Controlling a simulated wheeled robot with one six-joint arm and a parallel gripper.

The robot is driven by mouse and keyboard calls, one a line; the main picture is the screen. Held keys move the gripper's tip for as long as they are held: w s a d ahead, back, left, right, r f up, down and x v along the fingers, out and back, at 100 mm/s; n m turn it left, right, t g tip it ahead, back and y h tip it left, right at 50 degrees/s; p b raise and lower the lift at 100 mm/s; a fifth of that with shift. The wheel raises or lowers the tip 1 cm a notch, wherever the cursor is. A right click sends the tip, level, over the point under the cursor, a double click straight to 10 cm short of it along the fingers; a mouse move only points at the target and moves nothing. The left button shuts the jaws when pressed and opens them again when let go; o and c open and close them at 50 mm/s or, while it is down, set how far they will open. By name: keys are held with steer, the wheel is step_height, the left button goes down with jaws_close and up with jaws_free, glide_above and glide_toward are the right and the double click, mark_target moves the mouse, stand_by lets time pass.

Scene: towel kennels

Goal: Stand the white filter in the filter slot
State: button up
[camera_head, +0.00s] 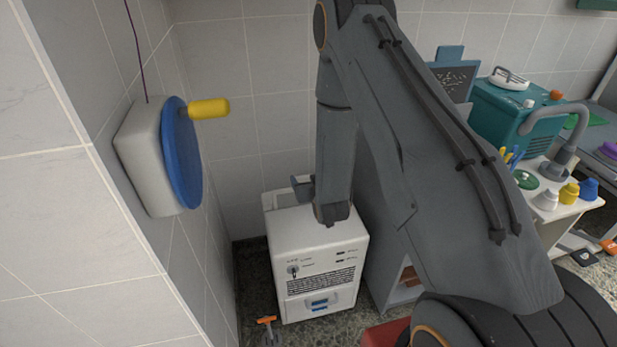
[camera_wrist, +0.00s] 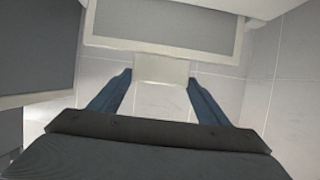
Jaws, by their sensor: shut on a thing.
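In the wrist view my gripper (camera_wrist: 161,78) has its two blue fingers closed on a pale, flat block, which looks like part of the white filter (camera_wrist: 161,69). Just beyond it is a white-edged grey panel (camera_wrist: 165,28); I cannot tell whether the block is joined to this panel. In the head view my wrist is above the back of a white boxy machine (camera_head: 320,255), and my arm hides the fingertips and filter there. The machine has a dial, small markings, a dark grille and a blue-handled drawer on its front. I cannot make out the filter slot clearly.
A wall box with a blue disc (camera_head: 181,155) and yellow handle (camera_head: 208,109) juts out at left. A grey cabinet stands right of the machine. A teal box (camera_head: 500,115) and a white table (camera_head: 560,207) with small bottles are at right. An orange-handled tool (camera_head: 267,321) lies on the floor.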

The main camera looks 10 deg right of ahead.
steer(key=shift+f, duration=0.3)
steer(key=shift+f+b, duration=2.3)
steer(key=shift+f, duration=1.5)
steer(key=o, duration=1.5)
